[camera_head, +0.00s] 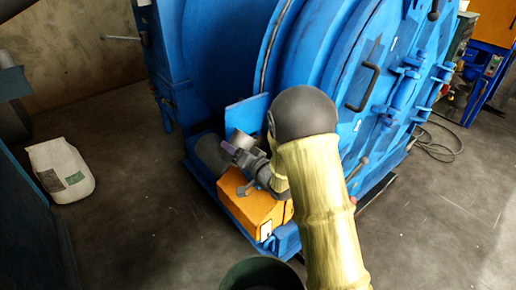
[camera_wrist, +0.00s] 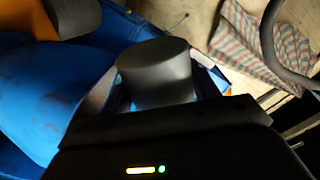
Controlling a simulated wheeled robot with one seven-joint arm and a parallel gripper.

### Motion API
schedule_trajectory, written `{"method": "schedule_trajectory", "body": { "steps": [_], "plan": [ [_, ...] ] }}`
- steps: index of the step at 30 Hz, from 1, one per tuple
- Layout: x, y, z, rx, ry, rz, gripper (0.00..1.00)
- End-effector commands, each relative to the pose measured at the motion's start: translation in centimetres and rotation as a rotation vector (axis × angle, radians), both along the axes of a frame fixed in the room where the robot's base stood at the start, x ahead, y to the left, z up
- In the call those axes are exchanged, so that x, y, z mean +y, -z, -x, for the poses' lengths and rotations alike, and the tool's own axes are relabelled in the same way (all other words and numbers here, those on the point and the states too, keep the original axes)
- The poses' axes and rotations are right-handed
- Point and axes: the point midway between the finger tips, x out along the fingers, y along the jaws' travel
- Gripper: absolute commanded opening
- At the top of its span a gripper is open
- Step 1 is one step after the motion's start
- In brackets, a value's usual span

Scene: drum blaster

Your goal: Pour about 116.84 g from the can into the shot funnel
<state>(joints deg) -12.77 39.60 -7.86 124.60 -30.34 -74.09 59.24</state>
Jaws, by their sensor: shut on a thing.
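My gripper (camera_head: 236,149) is shut on a small grey can (camera_head: 239,139) in front of the blue drum machine. In the wrist view the can (camera_wrist: 155,72) is a dark grey cylinder between the two fingers, with a smooth end facing up in the picture. Its contents do not show, and I see no shot falling. I cannot make out the shot funnel for sure in either view. A flat blue plate (camera_head: 247,113) stands just behind the can, and I cannot tell whether it belongs to the funnel.
The blue drum machine (camera_head: 225,50) fills the middle. An orange box (camera_head: 250,207) and a grey cylinder (camera_head: 209,154) sit low beside my gripper. A dark green bin (camera_head: 262,274) is at the bottom edge. A white sack (camera_head: 61,170) lies left on open floor.

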Motion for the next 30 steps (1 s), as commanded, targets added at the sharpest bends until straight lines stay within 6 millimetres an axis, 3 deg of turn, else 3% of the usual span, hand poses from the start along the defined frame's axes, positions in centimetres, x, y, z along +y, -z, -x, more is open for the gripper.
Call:
{"method": "schedule_trajectory", "body": {
  "steps": [1, 8, 26, 30],
  "plan": [
    [0.1, -0.8, 0.0, 0.013, -0.001, -0.018, 0.31],
    [0.2, -1.6, 0.1, 0.087, 0.0, -0.107, 0.31],
    [0.3, -0.4, 0.0, 0.276, -0.006, -0.338, 0.31],
    [-0.5, -1.3, -0.6, 0.322, -0.003, -0.394, 0.31]
  ]
}}
